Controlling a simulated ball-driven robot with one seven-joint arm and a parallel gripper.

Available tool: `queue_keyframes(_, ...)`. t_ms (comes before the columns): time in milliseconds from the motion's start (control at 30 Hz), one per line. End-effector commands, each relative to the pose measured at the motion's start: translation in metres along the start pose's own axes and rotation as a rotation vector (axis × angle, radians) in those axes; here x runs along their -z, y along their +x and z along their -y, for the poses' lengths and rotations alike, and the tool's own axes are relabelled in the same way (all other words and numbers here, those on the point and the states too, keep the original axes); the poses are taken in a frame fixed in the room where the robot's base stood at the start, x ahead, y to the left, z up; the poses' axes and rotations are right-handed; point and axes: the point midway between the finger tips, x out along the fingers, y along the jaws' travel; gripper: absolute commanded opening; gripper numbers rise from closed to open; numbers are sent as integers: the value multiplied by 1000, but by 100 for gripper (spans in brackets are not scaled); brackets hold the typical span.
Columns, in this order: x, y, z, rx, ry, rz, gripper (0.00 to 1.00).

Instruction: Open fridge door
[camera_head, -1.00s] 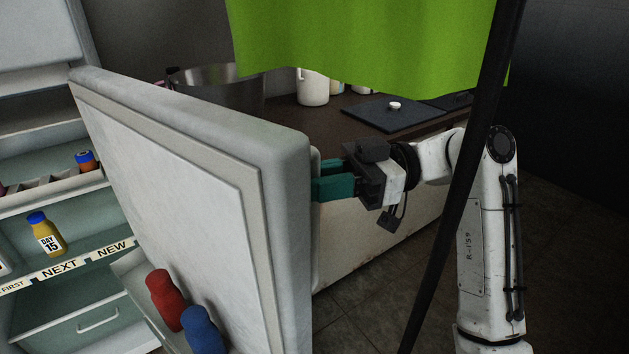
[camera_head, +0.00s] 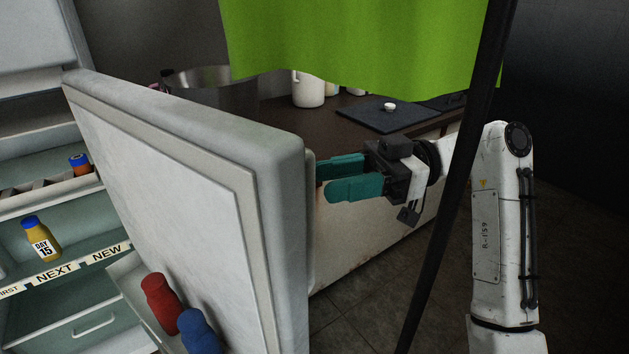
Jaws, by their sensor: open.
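The fridge door (camera_head: 170,185) stands wide open, swung out toward me, with its inner side facing left. The fridge interior (camera_head: 60,240) shows at the left, with shelves, a drawer and a yellow bottle (camera_head: 42,240) labelled "DAY 15". The door handle (camera_head: 311,225) shows only as a pale strip along the door's outer side; most of it is hidden. My gripper (camera_head: 335,178) is at the outer side of the door, right of its edge. Its teal fingers are apart with nothing seen between them. Their tips are close to the handle; I cannot tell whether they touch it.
A red bottle (camera_head: 160,300) and a blue bottle (camera_head: 197,332) stand in the door shelf. A green cloth (camera_head: 350,45) hangs above, and a dark pole (camera_head: 450,200) crosses in front of my arm. Behind is a counter with a pot (camera_head: 212,90) and dark board (camera_head: 388,117).

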Motion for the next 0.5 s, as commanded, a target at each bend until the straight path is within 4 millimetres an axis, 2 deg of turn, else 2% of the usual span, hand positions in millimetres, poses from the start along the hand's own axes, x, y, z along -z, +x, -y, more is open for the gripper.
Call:
queue_keyframes(33, 1, -12, 0, -4, 0, -2, 41)
queue_keyframes(200, 0, -42, 0, -2, 0, -1, 41)
queue_keyframes(333, 0, -58, 0, -1, 0, -1, 41)
queue_keyframes(500, 0, -66, 0, 0, -1, -1, 41)
